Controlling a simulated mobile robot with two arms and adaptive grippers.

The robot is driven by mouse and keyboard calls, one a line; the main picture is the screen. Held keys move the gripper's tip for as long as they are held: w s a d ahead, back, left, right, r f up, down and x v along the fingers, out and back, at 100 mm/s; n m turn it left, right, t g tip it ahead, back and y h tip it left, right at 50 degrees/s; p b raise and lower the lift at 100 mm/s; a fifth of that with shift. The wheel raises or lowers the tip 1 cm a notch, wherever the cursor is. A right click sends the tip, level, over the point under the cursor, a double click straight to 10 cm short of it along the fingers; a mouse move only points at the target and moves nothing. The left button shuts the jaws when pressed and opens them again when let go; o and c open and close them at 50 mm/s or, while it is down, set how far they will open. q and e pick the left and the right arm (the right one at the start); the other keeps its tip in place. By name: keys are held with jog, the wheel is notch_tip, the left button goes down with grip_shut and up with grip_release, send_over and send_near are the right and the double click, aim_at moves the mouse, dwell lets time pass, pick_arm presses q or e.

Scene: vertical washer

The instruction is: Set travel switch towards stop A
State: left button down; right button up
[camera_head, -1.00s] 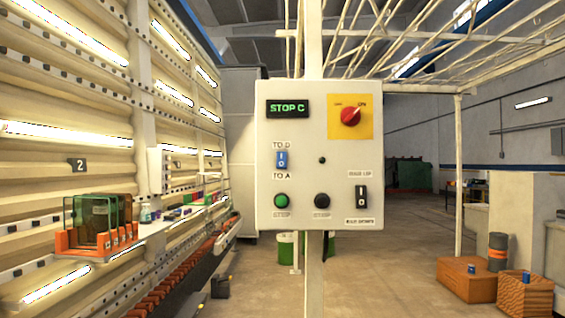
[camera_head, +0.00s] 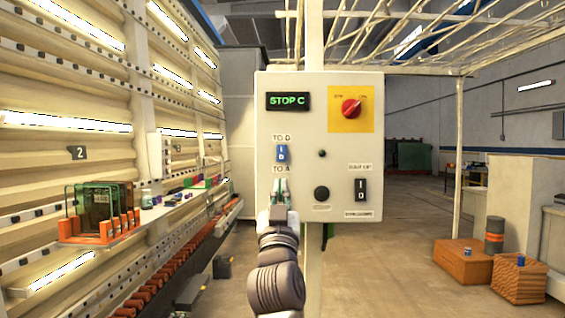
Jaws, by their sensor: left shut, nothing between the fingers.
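The travel switch (camera_head: 282,153) is a blue rocker on the pale control panel (camera_head: 343,140), with "TO D" above it and "TO A" below it. My left gripper (camera_head: 280,186) is shut and empty, just below the "TO A" label in the picture. It covers the green button and part of the panel's lower left. I cannot tell whether its tips touch the panel. My right gripper is not in view.
The panel also carries a red rotary knob (camera_head: 351,109) on a yellow plate, a black button (camera_head: 321,193) and a black rocker (camera_head: 361,190). A ribbed machine wall with an orange rack (camera_head: 90,230) stands at the left. Orange boxes (camera_head: 463,259) stand at the right.

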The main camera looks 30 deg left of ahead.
pick_arm(q)
jog(key=p, duration=0.5)
send_near(284, 150)
notch_tip(284, 150, up, 4)
jog(key=w+a+p, duration=0.1)
jog(key=w+a, duration=0.1)
jog(key=w, duration=0.1)
jog(key=shift+w+a+f+p, duration=0.15)
jog(key=shift+a+f+p, duration=0.1)
jog(key=shift+f+p, duration=0.15)
jog(key=shift+w+a+f, duration=0.2)
jog(key=shift+w+a, duration=0.05)
jog(key=shift+w, duration=0.15)
jog(key=shift+d, duration=0.1)
jog(key=t+b, duration=0.2)
jog(key=b, duration=0.1)
jog(key=shift+w+y, duration=0.3)
jog(key=shift+y, duration=0.1)
jog(key=shift+r, duration=0.1)
